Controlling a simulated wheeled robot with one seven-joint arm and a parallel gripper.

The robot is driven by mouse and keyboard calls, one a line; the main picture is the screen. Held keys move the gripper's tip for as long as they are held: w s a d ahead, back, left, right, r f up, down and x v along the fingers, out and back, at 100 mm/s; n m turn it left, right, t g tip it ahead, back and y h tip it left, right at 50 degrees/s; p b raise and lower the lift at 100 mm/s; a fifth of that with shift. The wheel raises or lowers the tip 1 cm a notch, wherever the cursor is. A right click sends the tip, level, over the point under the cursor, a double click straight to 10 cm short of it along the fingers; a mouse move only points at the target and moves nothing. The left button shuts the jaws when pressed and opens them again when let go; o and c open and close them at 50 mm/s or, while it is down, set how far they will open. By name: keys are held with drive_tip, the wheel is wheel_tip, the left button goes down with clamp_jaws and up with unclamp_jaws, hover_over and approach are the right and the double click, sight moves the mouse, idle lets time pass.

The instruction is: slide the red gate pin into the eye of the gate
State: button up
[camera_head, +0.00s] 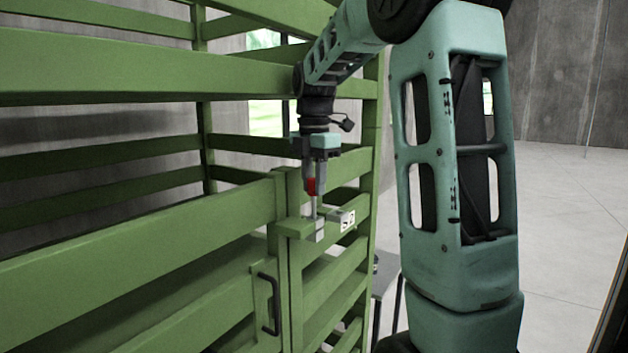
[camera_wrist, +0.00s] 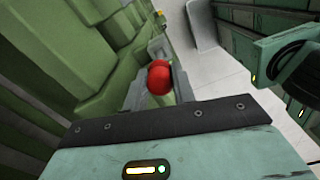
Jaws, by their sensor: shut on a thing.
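The red gate pin has a red head (camera_head: 311,186) and a thin grey shaft that points down, close to upright. My gripper (camera_head: 312,181) is shut on the red head from above. In the wrist view the round red head (camera_wrist: 159,78) sits between the two grey fingers. Below the shaft is a grey metal block (camera_head: 319,231) on the green gate's ledge, apparently the eye. The shaft's lower end overlaps this block in the head view. I cannot tell whether the tip is inside it, above it or in front of it. The wrist view hides the shaft behind the head.
A grey piece with a black-and-white marked plate (camera_head: 346,220) is just right of the block. Green gate rails (camera_head: 150,255) and a post stand close around the gripper. A black handle (camera_head: 270,302) is on the gate below. Open floor (camera_head: 570,200) lies to the right.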

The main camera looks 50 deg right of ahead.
sight(314, 198)
drive_tip(key=shift+f+b, duration=1.25)
drive_tip(key=shift+f, duration=0.7)
drive_tip(key=o, duration=1.1)
wheel_tip(314, 198, up, 8)
drive_tip(key=shift+f+b, duration=0.2)
drive_tip(key=shift+b, duration=0.7)
